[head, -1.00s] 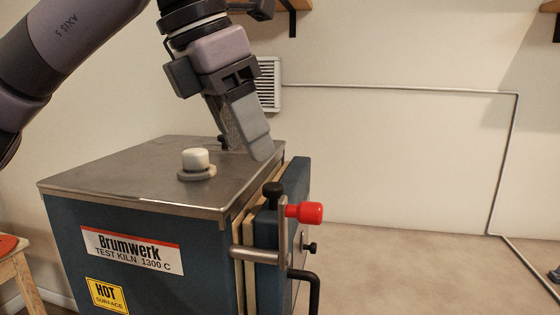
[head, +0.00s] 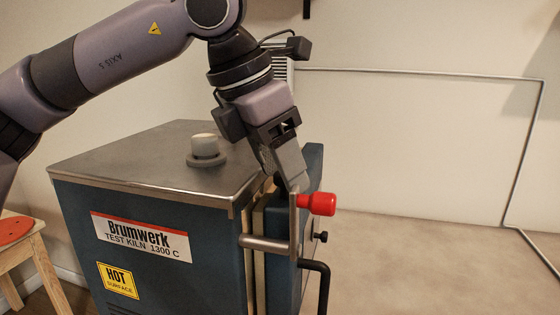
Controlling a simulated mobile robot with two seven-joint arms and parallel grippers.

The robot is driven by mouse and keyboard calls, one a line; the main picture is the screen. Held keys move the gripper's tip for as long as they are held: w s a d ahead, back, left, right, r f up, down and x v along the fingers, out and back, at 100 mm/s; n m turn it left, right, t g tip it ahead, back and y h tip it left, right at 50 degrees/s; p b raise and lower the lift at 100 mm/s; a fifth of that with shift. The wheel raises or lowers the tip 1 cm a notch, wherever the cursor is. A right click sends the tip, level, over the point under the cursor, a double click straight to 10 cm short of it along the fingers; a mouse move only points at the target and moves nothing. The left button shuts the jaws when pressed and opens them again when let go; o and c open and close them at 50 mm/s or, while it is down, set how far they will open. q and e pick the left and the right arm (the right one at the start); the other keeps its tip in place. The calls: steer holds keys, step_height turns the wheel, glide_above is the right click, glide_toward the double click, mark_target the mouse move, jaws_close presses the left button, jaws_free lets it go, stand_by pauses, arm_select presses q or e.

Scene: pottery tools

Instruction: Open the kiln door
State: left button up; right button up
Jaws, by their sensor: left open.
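The blue kiln (head: 165,205) has a grey metal top and stands in the head view's middle left. Its thick blue door (head: 312,165) is on the right side, against a cream seam, and looks shut. A metal latch bar (head: 294,225) with a red knob (head: 318,204) stands upright at the door's near edge. A black crank-shaped handle (head: 318,280) hangs below it. My left gripper (head: 297,184) points down at the top of the latch bar, just left of the red knob.
A white knob-like plug (head: 204,146) stands on the kiln top, left of my gripper. A wooden stool (head: 18,255) with a red seat is at the left edge. The floor (head: 430,265) right of the kiln is clear.

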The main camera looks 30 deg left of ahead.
arm_select(q)
steer(key=shift+c, duration=0.3)
jaws_close()
steer(key=shift+d, duration=0.15)
